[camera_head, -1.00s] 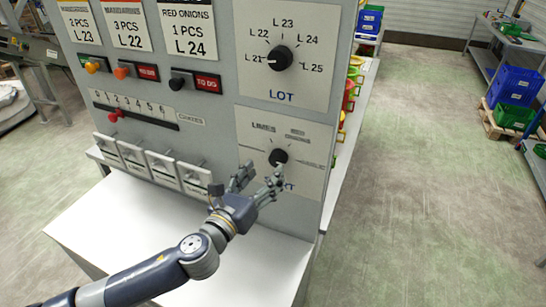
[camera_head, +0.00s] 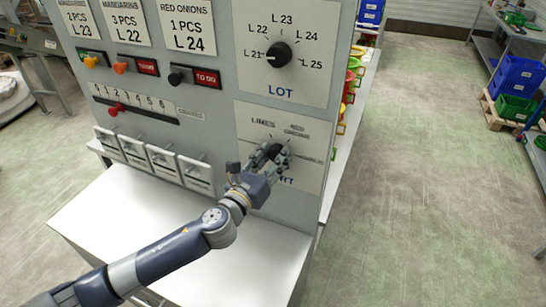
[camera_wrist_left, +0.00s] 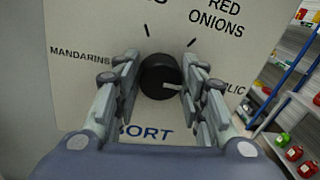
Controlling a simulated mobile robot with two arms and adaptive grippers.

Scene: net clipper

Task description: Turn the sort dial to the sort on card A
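The sort dial (camera_wrist_left: 158,76) is a round black knob on a pale plate marked SORT. MANDARINS (camera_wrist_left: 80,56) is at the left and RED ONIONS (camera_wrist_left: 216,18) at the upper right. My left gripper (camera_wrist_left: 165,88) is open, with one finger on each side of the knob; contact cannot be told. In the head view the left gripper (camera_head: 269,153) covers most of this dial. Three cards show at the top left: two for mandarins and a red onions card (camera_head: 187,25). Their letters are out of view.
The lot dial (camera_head: 279,55) sits above, pointing to L21. Left of it are coloured buttons (camera_head: 120,67), a numbered slider (camera_head: 115,110) and several white flaps (camera_head: 163,161). A white ledge (camera_head: 100,215) juts out below.

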